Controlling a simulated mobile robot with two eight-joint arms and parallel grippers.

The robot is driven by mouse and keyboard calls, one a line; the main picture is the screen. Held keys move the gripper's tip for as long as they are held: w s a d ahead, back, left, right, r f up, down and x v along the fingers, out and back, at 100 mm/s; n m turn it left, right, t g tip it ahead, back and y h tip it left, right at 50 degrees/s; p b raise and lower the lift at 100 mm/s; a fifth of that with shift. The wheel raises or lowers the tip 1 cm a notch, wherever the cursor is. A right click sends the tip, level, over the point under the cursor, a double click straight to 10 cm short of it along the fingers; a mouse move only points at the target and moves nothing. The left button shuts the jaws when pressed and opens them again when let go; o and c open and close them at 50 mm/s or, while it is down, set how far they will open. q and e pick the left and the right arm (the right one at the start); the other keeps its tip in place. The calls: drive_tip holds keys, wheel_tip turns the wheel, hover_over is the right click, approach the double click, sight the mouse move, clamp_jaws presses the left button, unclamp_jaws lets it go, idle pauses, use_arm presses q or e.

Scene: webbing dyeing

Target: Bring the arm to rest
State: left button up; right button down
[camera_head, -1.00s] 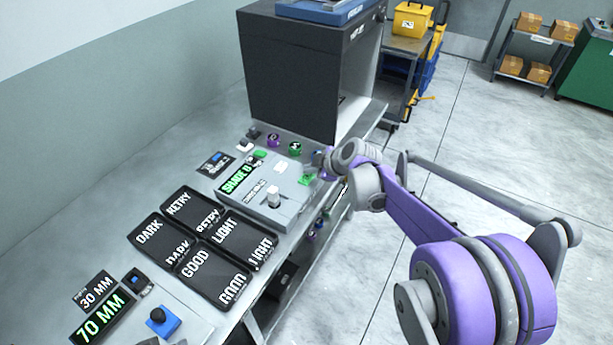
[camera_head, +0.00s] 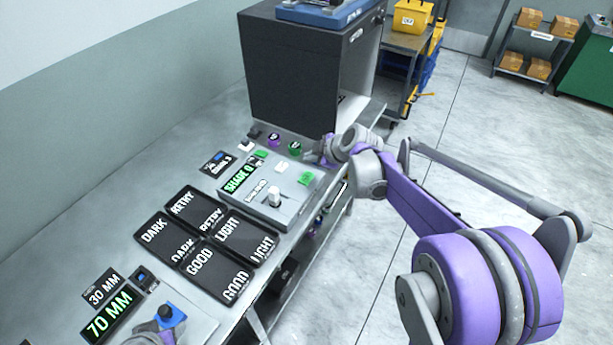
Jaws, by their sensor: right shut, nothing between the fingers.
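My right arm, purple and grey, comes in from the right. Its gripper (camera_head: 314,157) is small in view, shut and empty, over the far right edge of the bench, just beyond the grey control box (camera_head: 254,205). It looks apart from the green button (camera_head: 306,177) on that box. Part of my left gripper (camera_head: 150,335) shows at the bottom edge, close to a blue base with a dark knob (camera_head: 168,313). Its fingers are not clear, and I cannot tell whether it touches the knob.
Black trays (camera_head: 220,272) marked DARK, RETRY, LIGHT and GOOD lie on the bench. A 70 MM display (camera_head: 110,313) is at the lower left. A large dark cabinet (camera_head: 293,85) stands behind the control box. The floor (camera_head: 440,150) at right is open.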

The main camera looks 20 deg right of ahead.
idle(0.4)
drive_tip(key=s+a+m+g+h, duration=0.1)
drive_tip(key=s+a+m, duration=0.25)
drive_tip(key=s, duration=0.45)
drive_tip(key=s+a+m+g, duration=0.1)
drive_tip(key=s+a+m, duration=0.25)
drive_tip(key=s, duration=0.45)
drive_tip(key=s+f+m+h, duration=0.1)
drive_tip(key=s+f+m, duration=0.1)
drive_tip(key=s, duration=0.5)
drive_tip(key=s+f+m+g+h, duration=0.1)
drive_tip(key=s+f+m, duration=0.2)
drive_tip(key=s, duration=0.4)
drive_tip(key=shift+s+a+m, duration=0.25)
drive_tip(key=shift+a+m, duration=0.1)
drive_tip(key=shift+m, duration=0.15)
drive_tip(key=shift+r, duration=0.1)
